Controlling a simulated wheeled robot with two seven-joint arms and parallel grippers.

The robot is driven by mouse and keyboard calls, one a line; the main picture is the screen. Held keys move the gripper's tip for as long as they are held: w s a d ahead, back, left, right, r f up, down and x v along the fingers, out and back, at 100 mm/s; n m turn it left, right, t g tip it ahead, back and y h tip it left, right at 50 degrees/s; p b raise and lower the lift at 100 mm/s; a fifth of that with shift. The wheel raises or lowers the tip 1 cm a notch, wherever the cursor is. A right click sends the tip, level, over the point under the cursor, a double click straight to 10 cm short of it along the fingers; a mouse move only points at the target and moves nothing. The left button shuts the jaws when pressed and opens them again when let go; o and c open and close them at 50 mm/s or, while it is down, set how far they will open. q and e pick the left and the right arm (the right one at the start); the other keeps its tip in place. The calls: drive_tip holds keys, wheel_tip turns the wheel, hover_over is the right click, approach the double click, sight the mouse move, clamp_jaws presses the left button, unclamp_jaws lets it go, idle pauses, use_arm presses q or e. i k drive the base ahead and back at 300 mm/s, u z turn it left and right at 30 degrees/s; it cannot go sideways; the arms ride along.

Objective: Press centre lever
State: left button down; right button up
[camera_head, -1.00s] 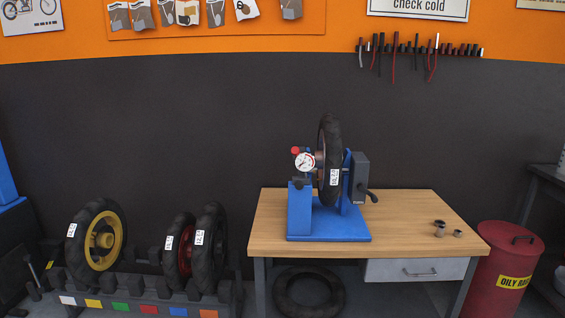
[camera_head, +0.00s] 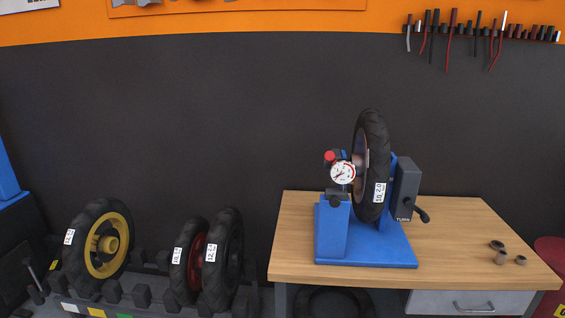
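A blue wheel stand (camera_head: 333,230) stands on the wooden workbench (camera_head: 295,245). It carries an upright black tyre (camera_head: 373,150) and a round white dial gauge (camera_head: 342,172). A red knob (camera_head: 330,156) sits just above and left of the gauge. A dark grey box (camera_head: 407,185) marked "TURN" is on the stand's right side, with a black crank lever (camera_head: 421,215) sticking out low on its right. I cannot tell which part is the centre lever. Neither of my grippers is in view.
A low rack (camera_head: 110,295) on the left holds a yellow-hubbed wheel (camera_head: 100,245), a red-hubbed wheel (camera_head: 190,262) and another dark wheel (camera_head: 224,260). Small metal pieces (camera_head: 500,255) lie at the bench's right. A red bin (camera_head: 548,255) stands beyond it. The bench's left front is clear.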

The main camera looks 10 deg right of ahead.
sight(330, 157)
drive_tip(key=z, duration=0.25)
drive_tip(key=i, duration=0.8)
drive_tip(key=z, duration=0.55)
